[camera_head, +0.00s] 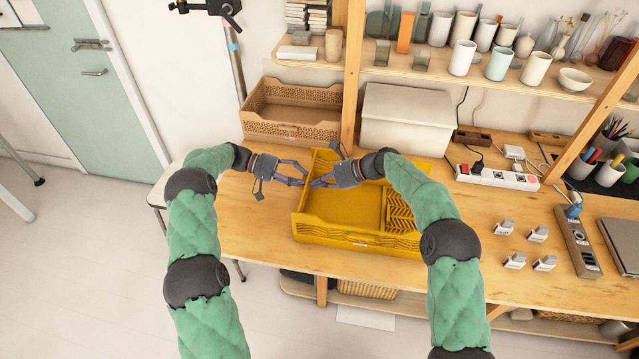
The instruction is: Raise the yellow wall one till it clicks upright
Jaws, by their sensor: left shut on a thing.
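The yellow crate (345,239) sits on the wooden table, with its slotted front side facing me. A slotted yellow panel (399,212) shows inside its right part; I cannot tell its exact tilt. My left gripper (304,176) reaches in from the left to the crate's left edge and is shut on the yellow wall there. My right gripper (314,184) comes over the crate from the right, its fingers pointing left close to the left gripper's tips. Its finger gap is too small to make out. The grippers and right forearm hide parts of the crate's left and back sides.
A brown crate (290,130) and a pale lidded box (405,140) stand behind. A wooden post (353,75) rises close behind the yellow crate. A power strip (497,178) and several small plugs (515,261) lie to the right. Cups fill the shelf above.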

